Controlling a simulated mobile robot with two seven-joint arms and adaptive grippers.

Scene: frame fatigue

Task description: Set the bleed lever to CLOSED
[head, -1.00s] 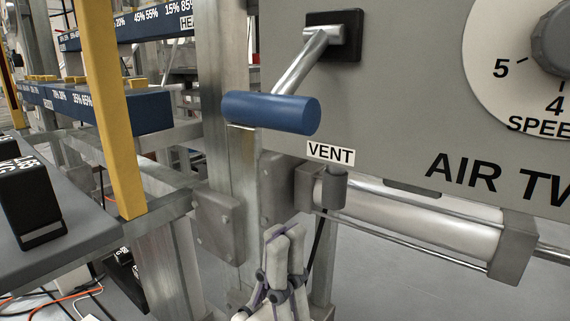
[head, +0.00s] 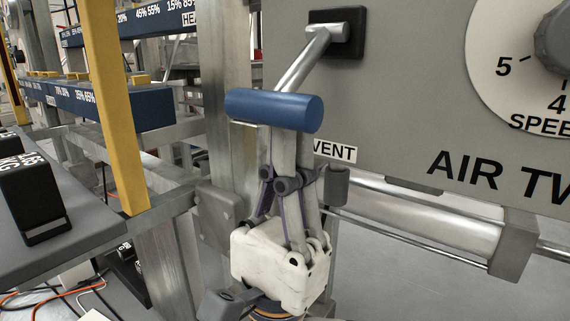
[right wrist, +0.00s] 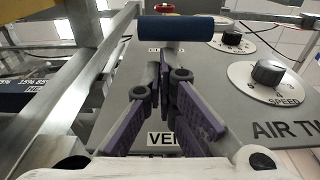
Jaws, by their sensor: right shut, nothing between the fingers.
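The bleed lever is a bent metal rod (head: 305,62) with a blue cylindrical handle (head: 272,110), mounted on a black square plate on the grey panel. It hangs down and to the left, its handle just above the VENT label (head: 334,151). My right gripper (head: 284,140) points up from below, its fingertips just under the handle and apparently close to it; contact cannot be told. In the right wrist view the blue handle (right wrist: 173,27) lies beyond the fingertips (right wrist: 165,72), which are together and empty. Part of the VENT label is hidden by the fingers. My left gripper is not in view.
A metal cylinder (head: 430,208) runs below the panel to the right. A yellow post (head: 113,120) and metal frame stand left. A speed dial (head: 555,45) is at the panel's right. A red button (right wrist: 166,8) shows beyond the handle.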

